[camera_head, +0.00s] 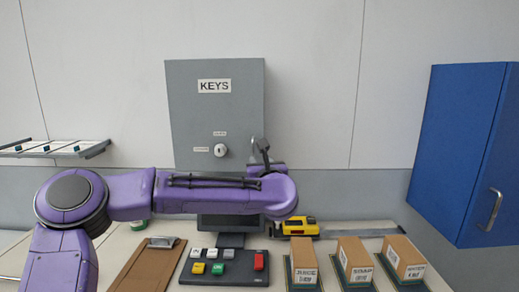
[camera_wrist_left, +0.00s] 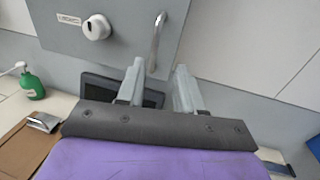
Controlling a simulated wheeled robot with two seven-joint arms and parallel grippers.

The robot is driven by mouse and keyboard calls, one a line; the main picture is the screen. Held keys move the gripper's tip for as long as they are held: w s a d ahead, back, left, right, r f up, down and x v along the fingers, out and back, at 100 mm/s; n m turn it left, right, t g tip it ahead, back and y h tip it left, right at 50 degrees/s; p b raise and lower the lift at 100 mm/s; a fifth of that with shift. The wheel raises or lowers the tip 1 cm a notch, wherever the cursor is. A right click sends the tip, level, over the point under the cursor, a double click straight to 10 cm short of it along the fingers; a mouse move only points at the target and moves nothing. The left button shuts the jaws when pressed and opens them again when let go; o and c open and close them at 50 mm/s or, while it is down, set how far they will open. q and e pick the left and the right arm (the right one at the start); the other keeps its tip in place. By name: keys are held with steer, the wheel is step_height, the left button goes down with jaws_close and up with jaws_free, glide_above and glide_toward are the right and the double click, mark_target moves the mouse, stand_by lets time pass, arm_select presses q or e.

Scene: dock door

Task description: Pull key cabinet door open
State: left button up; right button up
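The grey key cabinet (camera_head: 216,112) hangs on the wall with a KEYS label, and its door looks shut. A white round lock knob (camera_head: 220,150) sits low on the door; it also shows in the left wrist view (camera_wrist_left: 96,27). The silver bar handle (camera_wrist_left: 158,38) stands upright near the door's edge. My left gripper (camera_wrist_left: 159,77) is open and empty. Its two fingers lie either side of the handle's lower end in the picture; I cannot tell whether they touch it. In the head view my left wrist covers the cabinet's lower right part. My right gripper is out of view.
A dark monitor (camera_wrist_left: 100,88) stands below the cabinet. The counter holds a clipboard (camera_head: 148,264), a button panel (camera_head: 228,268), a yellow tool (camera_head: 296,227) and several small boxes (camera_head: 353,257). A blue cabinet (camera_head: 455,150) hangs at right; the wall between is bare.

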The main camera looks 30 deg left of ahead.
mark_target(253, 153)
arm_select(q)
steer(key=p+x, duration=0.1)
steer(key=x, duration=0.1)
steer(key=p+x, duration=0.1)
steer(key=x, duration=0.2)
steer(key=p+x, duration=0.1)
steer(key=x, duration=0.1)
steer(key=shift+s+a+r, duration=0.1)
steer(key=shift+s+a, duration=0.05)
steer(key=shift+a, duration=0.3)
steer(key=shift+s+d, duration=0.1)
steer(key=shift+d, duration=0.05)
jaws_close()
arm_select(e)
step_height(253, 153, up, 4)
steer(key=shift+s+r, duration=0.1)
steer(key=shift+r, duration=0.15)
